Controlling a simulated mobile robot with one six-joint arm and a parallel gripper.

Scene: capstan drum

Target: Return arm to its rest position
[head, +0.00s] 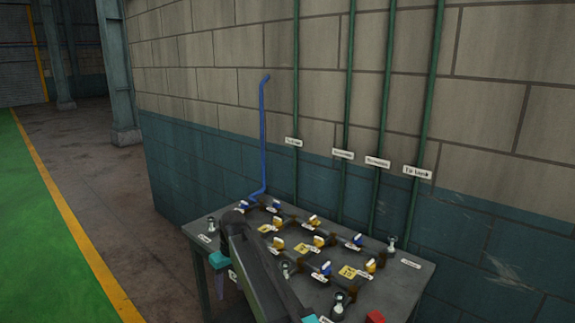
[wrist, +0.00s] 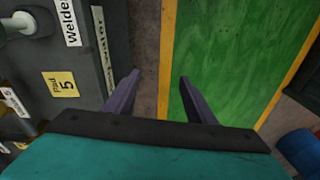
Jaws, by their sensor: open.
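My gripper shows in the wrist view (wrist: 158,78), its two dark purple fingers spread apart with nothing between them. Brown floor and the edge of the green floor lie beyond the fingertips. In the head view my dark arm reaches over the front of the table (head: 415,272), and the teal end with the gripper (head: 219,283) hangs at the table's front left edge, pointing down. The table's near side is partly hidden behind my arm.
The tabletop carries several valves with blue and yellow handles (head: 313,220), pipes, and yellow tags (head: 348,272). A blue pipe (head: 262,140) and green pipes (head: 380,130) run up the block wall behind. A red block (head: 375,317) sits at the near right. Green floor (head: 40,220) lies open at left.

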